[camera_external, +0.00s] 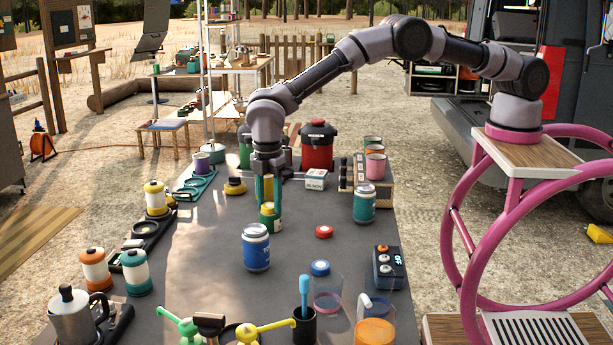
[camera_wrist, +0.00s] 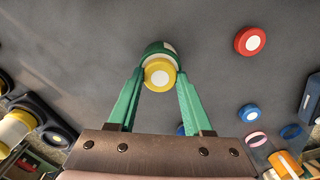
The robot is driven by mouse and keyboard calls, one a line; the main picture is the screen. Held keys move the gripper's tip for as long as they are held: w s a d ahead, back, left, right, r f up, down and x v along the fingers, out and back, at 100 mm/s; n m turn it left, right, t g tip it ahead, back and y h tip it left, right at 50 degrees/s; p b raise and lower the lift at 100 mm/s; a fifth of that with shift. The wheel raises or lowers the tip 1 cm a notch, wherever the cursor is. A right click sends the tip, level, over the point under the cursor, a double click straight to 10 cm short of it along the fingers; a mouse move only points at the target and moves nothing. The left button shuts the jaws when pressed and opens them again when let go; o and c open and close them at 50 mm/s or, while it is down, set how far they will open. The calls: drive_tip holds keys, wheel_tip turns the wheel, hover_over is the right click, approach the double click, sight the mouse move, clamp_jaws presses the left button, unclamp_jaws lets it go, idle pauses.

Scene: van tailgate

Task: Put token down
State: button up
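My gripper (camera_external: 268,201) points straight down over the middle of the table, its fingers green. It also shows in the wrist view (camera_wrist: 160,76).
A blue jar (camera_external: 256,248) stands in front of my gripper, a teal jar (camera_external: 364,204) to its right. A small white box (camera_external: 316,179) and a red canister (camera_external: 317,147) stand behind. A button box (camera_external: 388,268) is at the right edge.

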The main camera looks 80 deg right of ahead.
drive_tip(key=o, duration=0.4)
wheel_tip(320, 180, up, 12)
wheel_tip(320, 180, up, 16)
drive_tip(key=m+t+y, duration=0.1)
drive_tip(key=m, duration=0.2)
hover_over(269, 205)
drive_tip(key=s+d, duration=0.4)
drive_tip(key=d, duration=0.4)
drive_tip(key=s+d+r+m+t, duration=0.1)
drive_tip(key=s+d+r+m, duration=0.1)
drive_tip(key=s+d+r, duration=0.4)
drive_tip(key=s+d+r+m+t, duration=0.1)
drive_tip(key=s+d+r+m, duration=0.2)
drive_tip(key=r, duration=0.4)
drive_tip(key=s+d+r+m+t+y, duration=0.1)
drive_tip(key=s+d+r+m, duration=0.15)
drive_tip(key=s, duration=0.55)
drive_tip(key=s+d+r+m+t, duration=0.1)
drive_tip(key=s+d+r, duration=0.2)
drive_tip(key=s, duration=0.5)
drive_tip(key=s+d+f+m, duration=0.1)
drive_tip(key=s, duration=0.4)
drive_tip(key=s+d+f+m+t, duration=0.1)
drive_tip(key=s+d+m, duration=0.1)
drive_tip(key=s, duration=0.4)
drive_tip(key=s+d+f+m+t, duration=0.1)
drive_tip(key=s+f+m, duration=0.1)
drive_tip(key=s, duration=0.4)
drive_tip(key=shift+s+d, duration=0.15)
drive_tip(key=shift+d, duration=0.05)
